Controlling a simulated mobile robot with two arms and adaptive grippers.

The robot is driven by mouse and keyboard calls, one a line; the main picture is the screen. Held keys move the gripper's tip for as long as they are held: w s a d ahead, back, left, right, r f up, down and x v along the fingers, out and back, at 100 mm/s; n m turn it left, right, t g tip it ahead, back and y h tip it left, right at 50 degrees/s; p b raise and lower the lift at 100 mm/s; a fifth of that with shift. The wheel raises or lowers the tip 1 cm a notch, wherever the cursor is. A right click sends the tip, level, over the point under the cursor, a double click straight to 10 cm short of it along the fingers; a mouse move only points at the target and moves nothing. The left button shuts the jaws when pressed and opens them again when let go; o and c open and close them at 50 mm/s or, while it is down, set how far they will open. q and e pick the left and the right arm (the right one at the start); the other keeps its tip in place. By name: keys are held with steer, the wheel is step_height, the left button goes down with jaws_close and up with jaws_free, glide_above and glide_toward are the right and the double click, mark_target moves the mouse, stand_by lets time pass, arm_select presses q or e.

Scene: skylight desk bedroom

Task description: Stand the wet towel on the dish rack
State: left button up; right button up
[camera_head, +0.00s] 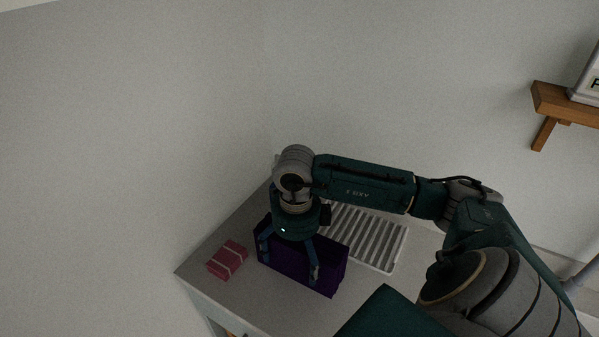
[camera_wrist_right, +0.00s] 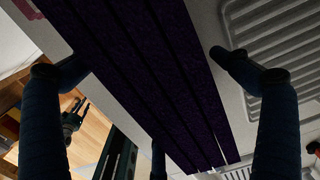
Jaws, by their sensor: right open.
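The towel (camera_head: 330,263) is a dark purple, folded, box-like block on the desk, at the near left of the dish rack. The dish rack (camera_head: 388,252) is a pale, ribbed tray behind and to its right; I cannot tell whether they touch. My right gripper (camera_head: 288,268) points down over the towel, open, with its fingers spread about it. In the right wrist view the layered towel (camera_wrist_right: 150,60) runs between the fingers, and the rack (camera_wrist_right: 280,40) lies at the upper right. A small dark shape (camera_wrist_right: 72,118) there looks like my left gripper; its fingers are unclear.
A red box (camera_head: 227,260) with pale bands lies on the desk (camera_head: 215,240) left of the towel, near the edge. Walls rise behind and to the left. A wooden shelf (camera_head: 565,103) is at the upper right. My right arm hides part of the rack.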

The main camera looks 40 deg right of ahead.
steer(key=shift+f, duration=1)
steer(key=shift+r, duration=0.1)
steer(key=c, duration=1.6)
step_height(320, 180, up, 11)
steer(key=shift+w+r+b, duration=0.15)
steer(key=shift+b, duration=1)
step_height(320, 180, up, 9)
steer(key=p, duration=0.1)
steer(key=shift+p, duration=0.4)
